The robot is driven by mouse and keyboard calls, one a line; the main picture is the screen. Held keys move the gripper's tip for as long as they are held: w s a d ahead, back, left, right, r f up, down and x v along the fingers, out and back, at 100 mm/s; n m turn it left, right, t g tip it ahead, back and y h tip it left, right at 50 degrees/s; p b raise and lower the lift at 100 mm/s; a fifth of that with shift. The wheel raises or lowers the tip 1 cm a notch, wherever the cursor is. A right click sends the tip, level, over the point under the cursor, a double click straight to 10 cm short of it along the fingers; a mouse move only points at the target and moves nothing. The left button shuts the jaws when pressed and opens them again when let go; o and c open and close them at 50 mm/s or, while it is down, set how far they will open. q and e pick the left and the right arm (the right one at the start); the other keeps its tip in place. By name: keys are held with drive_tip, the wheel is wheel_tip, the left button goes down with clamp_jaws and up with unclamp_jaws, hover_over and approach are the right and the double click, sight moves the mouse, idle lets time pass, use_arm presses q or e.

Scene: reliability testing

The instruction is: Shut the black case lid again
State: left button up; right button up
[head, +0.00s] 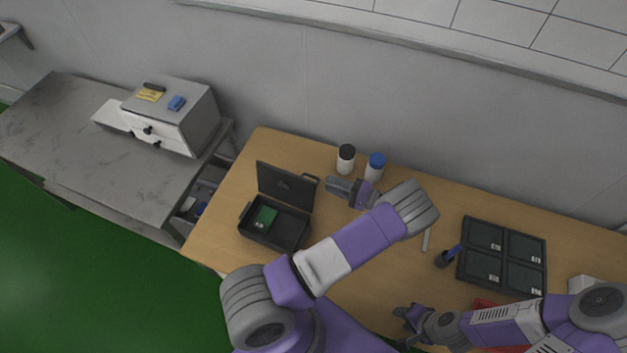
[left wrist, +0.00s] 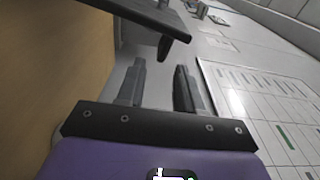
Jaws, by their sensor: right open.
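The black case (head: 273,232) sits on the wooden table with its lid (head: 286,187) standing up, tilted slightly back. A green item (head: 264,218) lies inside it. My left gripper (head: 332,188) is just right of the lid, apart from it, and its fingers point left. In the left wrist view its fingers (left wrist: 160,82) are spread with nothing between them, and a dark edge with a handle-like part, apparently the lid (left wrist: 145,14), shows beyond them at the top. My right gripper (head: 402,326) is open and empty over the table's front part.
A black-capped bottle (head: 346,159) and a blue-capped bottle (head: 375,167) stand behind my left gripper. A black compartment tray (head: 503,257) lies at the right, with a dark holder (head: 444,258) beside it. A grey side table (head: 70,140) carries a small drawer unit (head: 190,118).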

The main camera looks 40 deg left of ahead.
sight(313, 176)
use_arm(q)
drive_tip(key=p+x, duration=0.1)
drive_tip(key=x, duration=0.6)
drive_tip(key=shift+a, duration=0.15)
clamp_jaws()
